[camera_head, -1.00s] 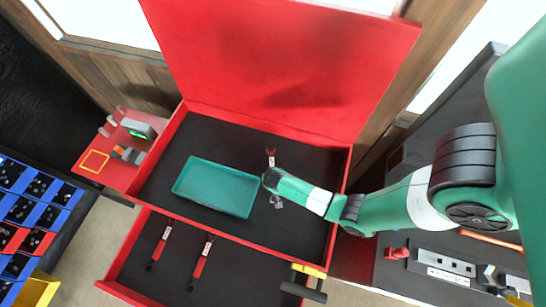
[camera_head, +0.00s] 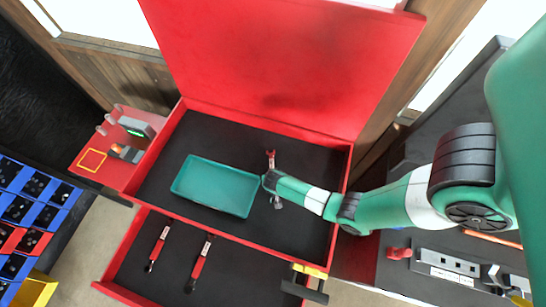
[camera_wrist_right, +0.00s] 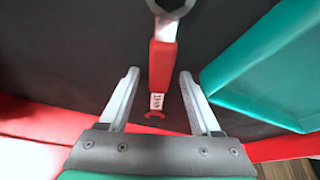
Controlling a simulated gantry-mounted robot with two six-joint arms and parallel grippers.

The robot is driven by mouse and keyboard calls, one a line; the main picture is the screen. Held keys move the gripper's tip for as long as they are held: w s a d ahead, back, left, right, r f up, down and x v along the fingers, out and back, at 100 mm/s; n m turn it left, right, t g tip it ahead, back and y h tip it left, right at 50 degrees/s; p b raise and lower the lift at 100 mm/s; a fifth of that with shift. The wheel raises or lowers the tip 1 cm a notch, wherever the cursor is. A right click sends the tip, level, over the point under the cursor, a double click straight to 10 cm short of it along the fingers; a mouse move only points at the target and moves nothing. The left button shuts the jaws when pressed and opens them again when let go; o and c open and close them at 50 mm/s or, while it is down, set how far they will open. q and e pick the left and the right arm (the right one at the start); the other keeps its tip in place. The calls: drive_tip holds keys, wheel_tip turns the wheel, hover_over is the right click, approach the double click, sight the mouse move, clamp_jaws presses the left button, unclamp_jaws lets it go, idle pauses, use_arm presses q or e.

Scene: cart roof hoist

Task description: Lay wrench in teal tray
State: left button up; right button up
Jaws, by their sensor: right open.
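A wrench with a red handle and grey metal end (camera_head: 277,202) lies on the black floor of the open red toolbox, right of the teal tray (camera_head: 216,187). My right gripper (camera_head: 268,181) is above the wrench and hides its middle. In the right wrist view, the open gripper (camera_wrist_right: 159,74) has its fingers on either side of the wrench handle (camera_wrist_right: 162,62), with a gap on both sides. The teal tray (camera_wrist_right: 268,72) shows at the right there, beside the right finger. The tray is empty. My left gripper is not in view.
The raised red lid (camera_head: 285,65) stands behind the box. A pulled-out drawer (camera_head: 235,272) in front holds two more red tools (camera_head: 158,248) (camera_head: 200,264). A red side shelf (camera_head: 95,160) with small devices is at left. Blue bins (camera_head: 35,205) stand further left.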

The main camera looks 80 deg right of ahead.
drive_tip(key=p+v, duration=0.4)
drive_tip(key=v, duration=0.8)
drive_tip(key=shift+p, duration=0.35)
drive_tip(key=shift+r, duration=0.15)
